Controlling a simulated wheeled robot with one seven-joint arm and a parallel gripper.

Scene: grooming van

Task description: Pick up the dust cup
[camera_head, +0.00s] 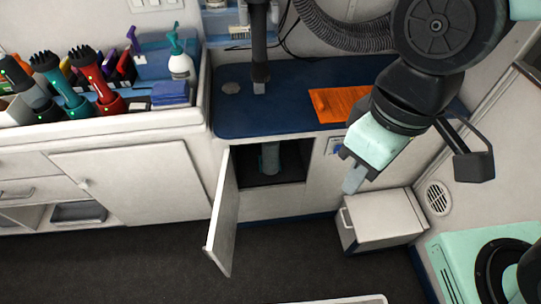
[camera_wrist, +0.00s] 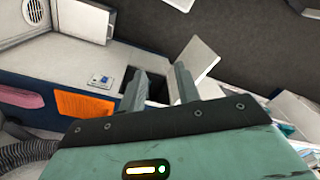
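A grey-green cylinder, which looks like the dust cup (camera_head: 269,157), stands upright inside the dark open compartment under the blue counter in the head view. Its upper end is close to the compartment's top edge. In the wrist view the compartment (camera_wrist: 156,90) shows partly behind the fingers, and I cannot make out the cup there. My gripper (camera_head: 352,180) hangs to the right of the compartment, in front of the cabinet and apart from the cup. In the wrist view my gripper (camera_wrist: 160,84) has its two fingers apart with nothing held between them.
The compartment's white door (camera_head: 222,213) stands open into the aisle, left of the opening. A white box with a handle (camera_head: 383,221) stands on the floor at right. An orange cloth (camera_head: 338,104) lies on the blue counter (camera_head: 232,119). The dark floor (camera_head: 150,262) is clear at left.

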